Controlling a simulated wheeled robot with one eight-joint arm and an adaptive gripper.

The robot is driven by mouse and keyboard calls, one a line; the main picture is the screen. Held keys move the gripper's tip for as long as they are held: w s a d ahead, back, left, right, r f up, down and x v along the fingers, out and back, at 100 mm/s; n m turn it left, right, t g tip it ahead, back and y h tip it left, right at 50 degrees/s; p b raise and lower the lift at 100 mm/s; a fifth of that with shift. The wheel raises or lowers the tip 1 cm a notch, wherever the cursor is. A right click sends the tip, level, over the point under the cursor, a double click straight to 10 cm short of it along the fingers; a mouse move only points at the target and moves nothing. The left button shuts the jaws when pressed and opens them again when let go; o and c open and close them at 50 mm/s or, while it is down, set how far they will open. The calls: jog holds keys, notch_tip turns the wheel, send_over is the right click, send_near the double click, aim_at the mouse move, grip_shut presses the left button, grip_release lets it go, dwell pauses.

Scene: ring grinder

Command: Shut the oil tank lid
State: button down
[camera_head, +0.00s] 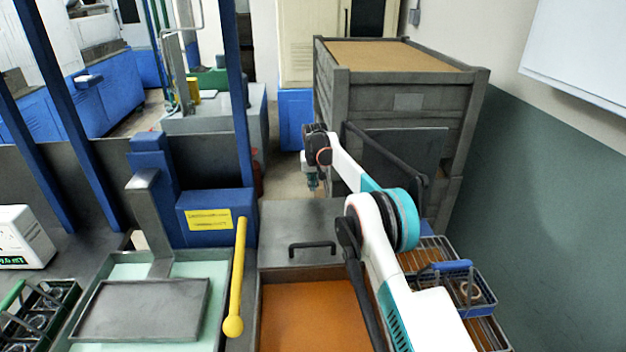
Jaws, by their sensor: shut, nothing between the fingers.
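The oil tank (251,310) appears to be the grey box at bottom centre, with orange-brown contents showing in its open front part. Its grey lid (290,222) shows behind that opening, with a black handle (312,246) near its front edge. I cannot tell whether the lid lies flat or is tilted. My white and teal arm reaches from the bottom right over the tank's right side and hides part of it. My gripper (312,183) is small in view, shut and empty, pointing down beyond the lid's far edge and apart from the handle.
A yellow lever (237,285) stands along the tank's left side, beside a blue machine (215,215) and a grey tray (145,310). A large grey crate (400,110) stands behind my arm. A wire basket (460,285) is at right. Some floor is clear beyond my gripper.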

aim_at(322, 254)
jog(key=shift+s+d+f+b, duration=0.15)
jog(key=shift+s+b, duration=0.4)
jog(key=shift+s, duration=1.4)
jog(key=shift+s, duration=0.1)
jog(key=s, duration=0.9)
jog(key=s+b, duration=0.1)
jog(key=s, duration=0.9)
jog(key=s+d, duration=0.1)
jog(key=s, duration=0.9)
jog(key=shift+s, duration=0.25)
jog(key=shift+b, duration=0.3)
